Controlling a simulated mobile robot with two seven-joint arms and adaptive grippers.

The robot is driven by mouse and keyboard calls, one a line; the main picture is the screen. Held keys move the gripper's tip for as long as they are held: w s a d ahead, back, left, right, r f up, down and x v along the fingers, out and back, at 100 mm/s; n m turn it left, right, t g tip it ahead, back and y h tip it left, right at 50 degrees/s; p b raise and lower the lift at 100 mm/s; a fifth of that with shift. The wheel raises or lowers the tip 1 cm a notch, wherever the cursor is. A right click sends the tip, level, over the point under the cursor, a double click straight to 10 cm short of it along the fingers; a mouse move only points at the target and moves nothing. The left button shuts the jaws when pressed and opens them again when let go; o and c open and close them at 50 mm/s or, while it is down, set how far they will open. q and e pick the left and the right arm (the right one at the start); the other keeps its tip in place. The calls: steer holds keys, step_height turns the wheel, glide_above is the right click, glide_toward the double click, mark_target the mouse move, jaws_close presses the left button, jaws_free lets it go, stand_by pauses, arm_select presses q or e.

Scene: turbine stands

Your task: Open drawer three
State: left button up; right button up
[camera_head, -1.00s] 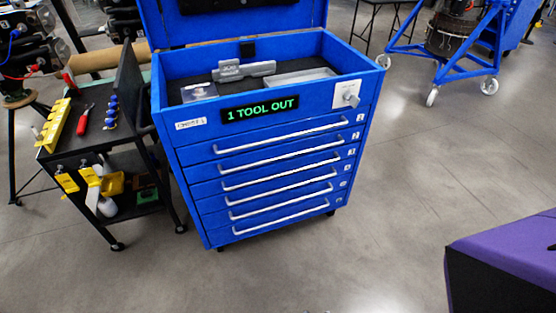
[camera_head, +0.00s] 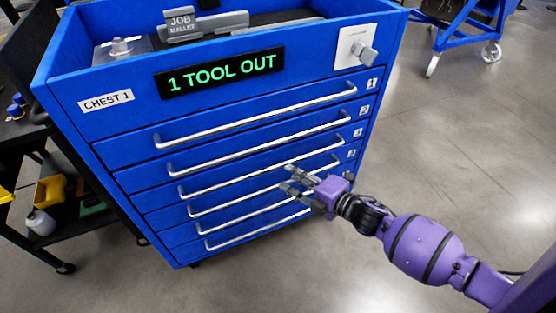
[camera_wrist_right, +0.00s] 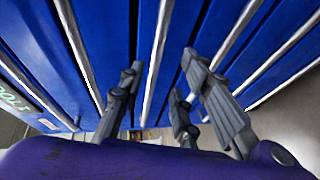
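The blue tool chest (camera_head: 66,82) fills the left and middle of the head view, with a stack of shut drawers and long silver bar handles. Drawer three is the third from the top, marked by a small label (camera_head: 358,132); its handle (camera_head: 230,177) runs across the front. My right gripper (camera_head: 289,178) reaches in from the right with fingers spread, in front of the handles around the third and fourth drawers. In the right wrist view the open fingers (camera_wrist_right: 160,88) straddle a silver handle (camera_wrist_right: 160,55); I cannot tell which drawer's. Contact is not clear. My left gripper is not in view.
A lit sign (camera_head: 220,72) reads "1 TOOL OUT", with a grey latch knob (camera_head: 364,54) at its right. A black cart (camera_head: 85,233) stands close at the left. A blue wheeled stand (camera_head: 455,25) is at the back right. Floor is clear on the right.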

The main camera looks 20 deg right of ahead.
mark_target(273, 166)
steer(key=shift+w+a+r+n, duration=0.15)
steer(key=shift+w+a, duration=0.2)
steer(key=shift+a, duration=0.2)
steer(key=shift+w+a+r+n, duration=0.15)
steer(key=shift+w+a, duration=0.2)
steer(key=shift+a, duration=0.15)
steer(key=x, duration=0.5)
steer(key=shift+f+b, duration=0.1)
steer(key=shift+b, duration=0.3)
steer(key=shift+w+f, duration=0.1)
steer(key=shift+w, duration=0.1)
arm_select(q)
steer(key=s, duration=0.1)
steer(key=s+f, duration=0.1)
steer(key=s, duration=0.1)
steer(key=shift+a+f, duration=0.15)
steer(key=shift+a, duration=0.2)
arm_select(e)
jaws_close()
